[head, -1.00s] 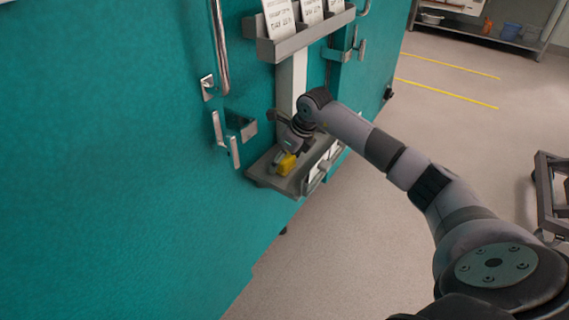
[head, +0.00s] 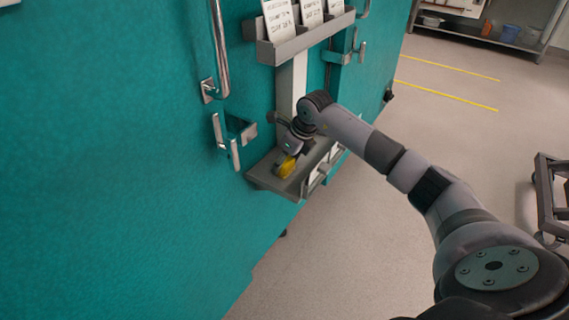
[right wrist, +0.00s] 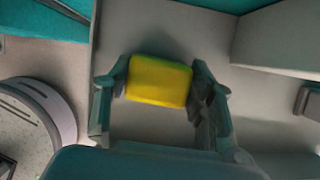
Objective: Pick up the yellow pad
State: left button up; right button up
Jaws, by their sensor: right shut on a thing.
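The yellow pad (head: 287,167) is at the small grey shelf (head: 268,178) on the teal chamber front in the head view. In the right wrist view the yellow pad (right wrist: 159,81) lies between the two fingers. My right gripper (right wrist: 160,88) is shut on it, a finger against each short side. In the head view my right gripper (head: 290,154) reaches down over the shelf and hides part of the pad. I cannot tell whether the pad still touches the shelf. My left gripper is not in view.
A card rack (head: 300,38) with several written cards sits above the shelf. Metal handles (head: 218,50) stick out from the teal front at left. A wheeled cart (head: 552,195) stands at the right edge. The floor between is clear.

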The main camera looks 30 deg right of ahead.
jog(key=shift+s+r, duration=0.1)
jog(key=shift+r, duration=0.15)
jog(key=shift+s+d+r, duration=0.1)
jog(key=shift+r, duration=0.25)
pick_arm(q)
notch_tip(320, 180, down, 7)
jog(key=p, duration=0.2)
pick_arm(e)
notch_tip(320, 180, up, 11)
jog(key=s+d, duration=0.1)
jog(key=s, duration=0.2)
jog(key=s+d, duration=0.2)
jog(key=s, duration=0.2)
jog(key=s+d+f+b, duration=0.1)
jog(key=s, duration=0.2)
jog(key=shift+s+d, duration=0.25)
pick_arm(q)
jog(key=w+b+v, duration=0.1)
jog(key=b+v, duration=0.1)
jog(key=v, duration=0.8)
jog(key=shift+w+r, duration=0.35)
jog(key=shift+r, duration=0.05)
pick_arm(e)
jog(key=s+d, duration=0.3)
jog(key=s, duration=0.4)
jog(key=shift+s+r, duration=0.15)
jog(key=shift+s, duration=0.15)
